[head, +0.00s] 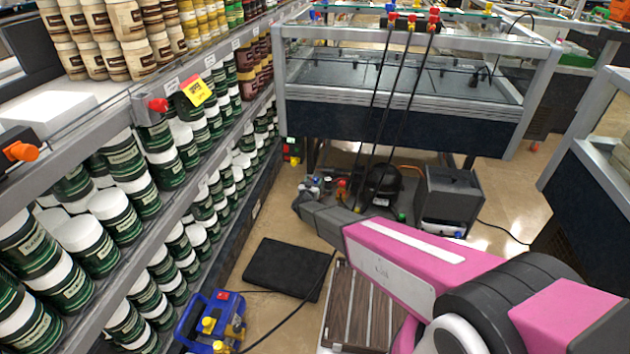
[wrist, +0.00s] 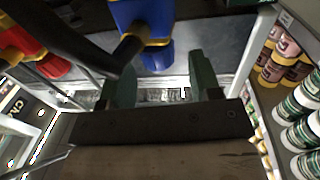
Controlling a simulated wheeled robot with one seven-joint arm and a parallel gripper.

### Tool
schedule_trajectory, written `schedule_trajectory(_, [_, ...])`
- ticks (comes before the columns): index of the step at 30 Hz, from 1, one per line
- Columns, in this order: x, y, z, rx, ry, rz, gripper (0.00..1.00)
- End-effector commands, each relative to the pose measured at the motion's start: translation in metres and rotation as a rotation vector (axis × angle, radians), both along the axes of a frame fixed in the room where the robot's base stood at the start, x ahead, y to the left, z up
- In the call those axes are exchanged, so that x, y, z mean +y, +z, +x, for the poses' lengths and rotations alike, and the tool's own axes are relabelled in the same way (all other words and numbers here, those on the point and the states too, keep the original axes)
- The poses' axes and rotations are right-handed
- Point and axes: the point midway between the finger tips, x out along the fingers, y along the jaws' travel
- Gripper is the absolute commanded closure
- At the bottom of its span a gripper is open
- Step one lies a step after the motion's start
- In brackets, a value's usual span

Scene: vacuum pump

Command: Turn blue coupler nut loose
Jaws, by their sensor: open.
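In the wrist view, a blue coupler nut (wrist: 144,22) with a yellow band fills the top middle, with a dark hose or handle crossing its left side. My gripper (wrist: 160,72) has its two green fingers spread apart. The lower blue end shows in the gap between the fingers; I cannot tell whether they touch it. In the head view, my pink arm reaches toward the floor equipment. My fingertips cannot be made out there, and I cannot tell which fitting the blue nut is.
A shelf of green-labelled jars (head: 112,215) runs along the left. A glass-topped freezer (head: 400,112) stands ahead, with hoses hanging over its front. A black compressor (head: 384,180) and a grey box (head: 449,190) sit below it. A blue machine (head: 205,322) and a black mat (head: 284,268) are nearer.

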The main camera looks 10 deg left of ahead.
Motion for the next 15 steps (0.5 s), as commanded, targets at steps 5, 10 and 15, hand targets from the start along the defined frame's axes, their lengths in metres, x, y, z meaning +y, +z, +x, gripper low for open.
schedule_trajectory(5, [0.002, 0.001, -0.036, 0.002, 0.002, 0.000, 0.42])
schedule_trajectory(10, [0.006, 0.001, -0.066, 0.001, 0.002, 0.000, 0.42])
schedule_trajectory(15, [0.008, 0.000, -0.081, 0.000, -0.001, 0.000, 0.42])
